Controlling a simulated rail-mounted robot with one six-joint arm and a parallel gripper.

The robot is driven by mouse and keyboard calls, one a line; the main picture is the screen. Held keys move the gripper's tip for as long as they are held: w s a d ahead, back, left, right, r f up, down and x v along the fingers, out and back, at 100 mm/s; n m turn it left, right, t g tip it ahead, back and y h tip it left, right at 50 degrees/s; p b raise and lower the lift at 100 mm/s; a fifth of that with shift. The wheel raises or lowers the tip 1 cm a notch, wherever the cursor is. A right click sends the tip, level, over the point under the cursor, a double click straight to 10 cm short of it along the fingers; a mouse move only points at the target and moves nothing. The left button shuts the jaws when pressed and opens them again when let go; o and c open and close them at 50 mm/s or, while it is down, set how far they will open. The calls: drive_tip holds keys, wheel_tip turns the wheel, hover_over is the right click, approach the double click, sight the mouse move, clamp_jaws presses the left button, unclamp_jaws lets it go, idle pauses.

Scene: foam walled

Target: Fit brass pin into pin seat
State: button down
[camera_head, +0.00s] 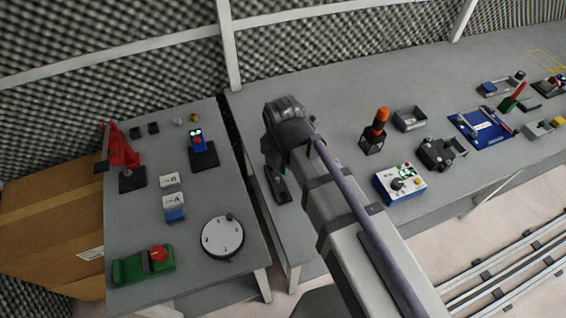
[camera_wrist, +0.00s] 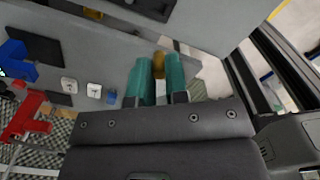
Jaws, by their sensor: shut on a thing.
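My gripper (camera_head: 286,171) hangs over the left end of the long bench, near its front corner. In the wrist view its two teal fingers (camera_wrist: 158,75) are closed on the brass pin (camera_wrist: 158,63), whose rounded brass end shows between them. In the head view the arm's end hides the pin. A dark, flat fixture (camera_head: 279,190) lies on the bench below the gripper, partly hidden. A dark fixture also shows at the top of the wrist view (camera_wrist: 148,9), apart from the pin. I cannot tell for sure whether it is the pin seat.
A gap separates the bench from the side table (camera_head: 198,273). That table bears a red clamp-like stand (camera_head: 123,152), a round white dial (camera_head: 222,237) and a green box with a red button (camera_head: 158,254). A control box (camera_head: 400,184) and dark-based orange lamp (camera_head: 380,121) stand right of my arm.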

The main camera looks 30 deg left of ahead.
drive_tip(key=shift+r+p, duration=2.4)
drive_tip(key=shift+r, duration=0.3)
